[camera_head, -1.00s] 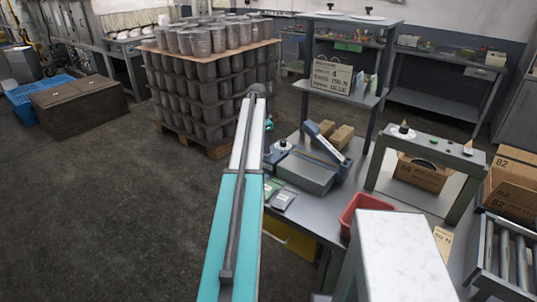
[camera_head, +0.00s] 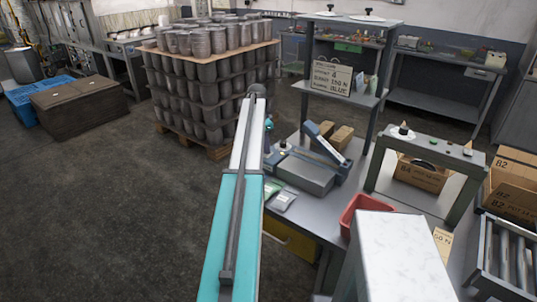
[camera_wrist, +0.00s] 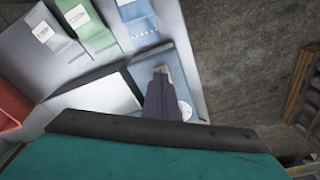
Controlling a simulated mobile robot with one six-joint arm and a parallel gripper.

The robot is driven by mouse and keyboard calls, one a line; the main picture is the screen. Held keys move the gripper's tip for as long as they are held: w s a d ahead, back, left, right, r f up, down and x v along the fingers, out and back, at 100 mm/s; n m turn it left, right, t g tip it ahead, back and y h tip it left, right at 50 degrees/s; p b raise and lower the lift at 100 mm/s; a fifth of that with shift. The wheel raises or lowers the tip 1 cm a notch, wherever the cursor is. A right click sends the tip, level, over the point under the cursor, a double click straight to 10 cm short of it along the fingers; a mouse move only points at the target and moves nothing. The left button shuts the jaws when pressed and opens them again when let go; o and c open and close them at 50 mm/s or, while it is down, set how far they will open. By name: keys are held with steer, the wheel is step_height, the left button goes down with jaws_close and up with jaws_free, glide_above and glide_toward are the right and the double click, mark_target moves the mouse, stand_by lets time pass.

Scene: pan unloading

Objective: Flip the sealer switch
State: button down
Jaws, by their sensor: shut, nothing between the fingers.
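The sealer (camera_head: 306,172) is a low grey box with a raised blue lever arm (camera_head: 325,141), on the metal bench. In the wrist view the sealer's pale top (camera_wrist: 95,100) lies left of my gripper (camera_wrist: 162,72). The gripper's dark fingers are shut and empty, pointing down over the blue-grey end of the sealer. A round pale part (camera_wrist: 186,111) shows just right of the fingers.
Flat pouches (camera_head: 281,201) lie in front of the sealer. A red bin (camera_head: 362,211) is to the right on the bench (camera_head: 322,213). A shelf post and sign (camera_head: 331,77) stand behind.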

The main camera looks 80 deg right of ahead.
steer(key=shift+r+p, duration=1.25)
steer(key=shift+r, duration=1.75)
